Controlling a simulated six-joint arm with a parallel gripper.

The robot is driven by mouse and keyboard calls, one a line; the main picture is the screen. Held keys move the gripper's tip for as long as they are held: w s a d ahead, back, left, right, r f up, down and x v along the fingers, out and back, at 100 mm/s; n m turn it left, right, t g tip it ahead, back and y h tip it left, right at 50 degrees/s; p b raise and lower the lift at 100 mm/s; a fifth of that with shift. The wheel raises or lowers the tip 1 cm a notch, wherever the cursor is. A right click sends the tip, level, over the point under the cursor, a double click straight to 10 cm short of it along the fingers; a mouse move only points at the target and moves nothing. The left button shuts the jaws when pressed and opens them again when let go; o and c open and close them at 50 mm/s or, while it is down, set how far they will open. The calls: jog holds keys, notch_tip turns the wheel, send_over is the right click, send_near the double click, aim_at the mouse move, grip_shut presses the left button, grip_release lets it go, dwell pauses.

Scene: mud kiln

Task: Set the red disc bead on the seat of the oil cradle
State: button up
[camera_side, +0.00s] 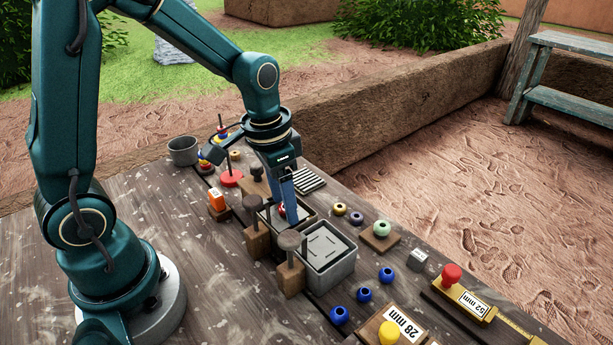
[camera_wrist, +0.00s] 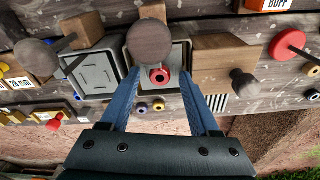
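A small red ring-shaped bead (camera_wrist: 158,75), which I take as the red disc bead, lies in a grey tray (camera_wrist: 176,52) in the wrist view. Its centre hole shows. In the side view a sliver of the bead (camera_side: 282,210) shows beside my fingers. My gripper (camera_wrist: 160,74) is open, its blue fingers apart on either side of the bead in the picture. I cannot tell whether they touch it. A second grey tray with a slotted floor (camera_side: 327,250) stands beside the first. I cannot tell which thing is the oil cradle; no such label is readable.
Wooden blocks with round-topped dark posts (camera_side: 290,242) stand close beside the trays. A red disc with a peg (camera_side: 232,177), a grey cup (camera_side: 183,150) and an orange tag (camera_side: 216,200) lie left. Blue beads (camera_side: 364,294), a green bead (camera_side: 381,227) and marked gauges (camera_side: 403,325) lie right.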

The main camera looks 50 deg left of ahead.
notch_tip(320, 180, up, 11)
jog(key=s, duration=0.1)
jog(key=n+t, duration=0.2)
jog(key=t, duration=0.2)
send_near(277, 215)
jog(key=s+d+r, duration=0.2)
jog(key=s+r, duration=0.2)
jog(key=shift+s+d, duration=0.35)
jog(key=shift+d, duration=0.05)
